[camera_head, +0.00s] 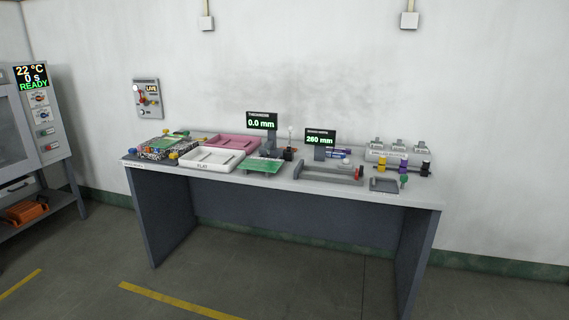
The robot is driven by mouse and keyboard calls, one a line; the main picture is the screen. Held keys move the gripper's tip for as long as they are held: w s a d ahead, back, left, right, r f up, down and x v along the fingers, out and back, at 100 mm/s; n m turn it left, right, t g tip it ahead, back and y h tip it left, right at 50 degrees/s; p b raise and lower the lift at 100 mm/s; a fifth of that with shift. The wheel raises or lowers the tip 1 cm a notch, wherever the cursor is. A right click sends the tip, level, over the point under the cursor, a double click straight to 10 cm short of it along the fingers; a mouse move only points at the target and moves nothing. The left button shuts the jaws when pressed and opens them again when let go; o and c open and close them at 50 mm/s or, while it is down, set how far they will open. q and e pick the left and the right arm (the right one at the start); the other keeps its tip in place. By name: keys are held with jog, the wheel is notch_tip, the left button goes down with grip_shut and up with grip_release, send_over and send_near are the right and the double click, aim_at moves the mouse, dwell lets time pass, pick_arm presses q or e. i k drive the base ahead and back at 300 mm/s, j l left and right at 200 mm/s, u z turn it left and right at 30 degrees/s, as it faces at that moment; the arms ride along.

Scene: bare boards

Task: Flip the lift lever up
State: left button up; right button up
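A thickness gauge with a dark display reading "0.0 mm" (262,121) stands at the back middle of the workbench (290,185). Just right of it, a small dark block (290,154) has a thin upright part with a pale round tip (291,130). This may be the lift lever, but it is too small to be sure. A wall panel (147,98) with a "LIVE" display also carries a small lever or switch, whose position is unclear. Neither of my grippers is in view.
The bench holds a green board (262,166), a white tray (212,159), a pink tray (231,142), a second display reading "280 mm" (320,138) and several coloured fixtures at right. A cabinet (50,130) stands at left. The floor before the bench is clear.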

aim_at(289, 148)
jog(key=i, duration=0.9)
jog(key=i+u, duration=0.5)
jog(key=i, duration=1.3)
